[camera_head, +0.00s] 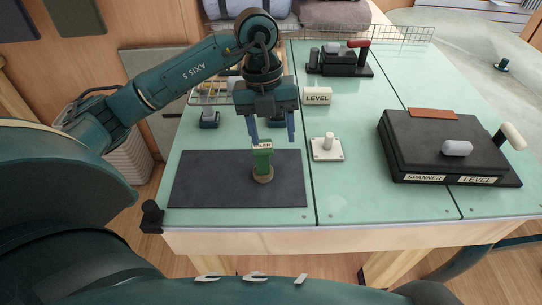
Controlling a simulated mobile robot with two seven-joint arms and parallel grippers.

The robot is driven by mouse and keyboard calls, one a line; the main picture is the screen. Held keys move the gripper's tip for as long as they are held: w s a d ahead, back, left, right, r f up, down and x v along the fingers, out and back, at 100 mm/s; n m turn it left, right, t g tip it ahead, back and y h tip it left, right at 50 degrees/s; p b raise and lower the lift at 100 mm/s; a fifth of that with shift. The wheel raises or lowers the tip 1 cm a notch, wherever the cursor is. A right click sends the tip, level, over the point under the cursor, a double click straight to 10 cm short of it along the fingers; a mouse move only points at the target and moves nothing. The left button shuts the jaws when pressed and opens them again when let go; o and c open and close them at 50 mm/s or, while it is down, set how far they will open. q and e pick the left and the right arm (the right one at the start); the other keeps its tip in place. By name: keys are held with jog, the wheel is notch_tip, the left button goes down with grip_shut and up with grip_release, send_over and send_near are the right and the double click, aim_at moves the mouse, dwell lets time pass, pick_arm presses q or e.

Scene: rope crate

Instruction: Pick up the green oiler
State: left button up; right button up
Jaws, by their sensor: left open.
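The green oiler (263,163) stands upright on a dark mat (205,180) at the left of the table. It has a brown round foot and a pale label near its top, partly readable. My left gripper (271,138) is open, pointing down, with its two blue fingers on either side of the oiler's top. I cannot tell whether the fingers touch it. The gripper body hides what lies directly behind it. My right gripper is not in view.
A small white block with a peg (327,148) is right of the mat. A black case with SPANNER and LEVEL labels (440,142) fills the right. A black clamp-like device (340,62) stands at the back.

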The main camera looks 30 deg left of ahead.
aim_at(263, 158)
pick_arm(q)
jog(key=a, duration=0.1)
jog(key=w+a+y, duration=0.1)
jog(key=a+r+n+y, duration=0.1)
jog(key=shift+w+a, duration=0.15)
jog(key=shift+a, duration=0.25)
notch_tip(263, 158, down, 7)
jog(key=shift+r, duration=0.2)
jog(key=shift+d+f+p, duration=0.15)
jog(key=shift+f, duration=1.35)
jog(key=shift+d+f+p, duration=0.1)
jog(key=shift+f+p, duration=0.05)
jog(key=shift+f, duration=1.3)
jog(key=shift+c, duration=0.4)
jog(key=shift+r, duration=0.1)
jog(key=c, duration=1)
